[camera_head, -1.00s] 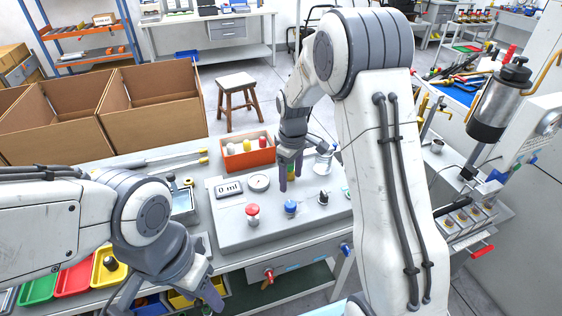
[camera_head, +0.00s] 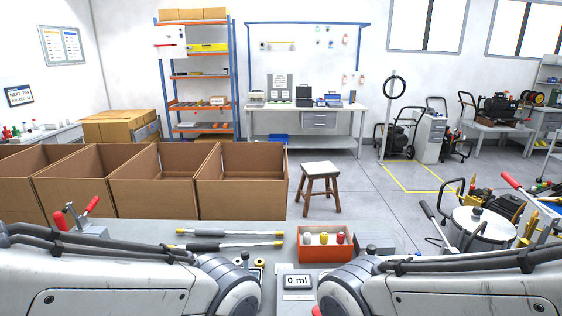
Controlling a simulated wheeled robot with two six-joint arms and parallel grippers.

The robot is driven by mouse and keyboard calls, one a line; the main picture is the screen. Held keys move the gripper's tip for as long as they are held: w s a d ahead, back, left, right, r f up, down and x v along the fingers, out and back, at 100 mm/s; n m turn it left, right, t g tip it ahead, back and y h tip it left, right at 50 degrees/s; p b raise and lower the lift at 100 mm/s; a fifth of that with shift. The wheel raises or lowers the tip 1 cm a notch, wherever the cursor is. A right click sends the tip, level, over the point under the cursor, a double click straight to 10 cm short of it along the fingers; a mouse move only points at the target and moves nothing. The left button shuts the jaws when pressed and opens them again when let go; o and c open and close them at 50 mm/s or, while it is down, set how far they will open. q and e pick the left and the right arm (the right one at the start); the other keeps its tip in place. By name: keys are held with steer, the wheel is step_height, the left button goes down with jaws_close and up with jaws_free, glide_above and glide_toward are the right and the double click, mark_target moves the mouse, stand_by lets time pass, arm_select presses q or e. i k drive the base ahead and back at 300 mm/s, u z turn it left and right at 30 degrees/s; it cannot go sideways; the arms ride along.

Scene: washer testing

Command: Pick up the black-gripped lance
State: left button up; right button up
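Two long thin lances lie side by side across the back of the workbench (camera_head: 150,227). My left and right arms reach in low from either side, in front of the lances. Both grippers are below the frame or hidden, so I see neither fingers nor anything held.
An orange box (camera_head: 325,259) with coloured bottles sits right of the lances, behind a 0 ml display (camera_head: 297,282). Open cardboard boxes (camera_head: 242,200) stand beyond the bench. A stool (camera_head: 320,170) stands behind. A red-handled clamp (camera_head: 78,214) is at left.

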mark_target(208, 247)
steer(key=u, duration=0.5)
steer(key=k, duration=0.5)
steer(key=u, duration=0.9)
steer(key=i, duration=1.6)
steer(key=z, duration=0.5)
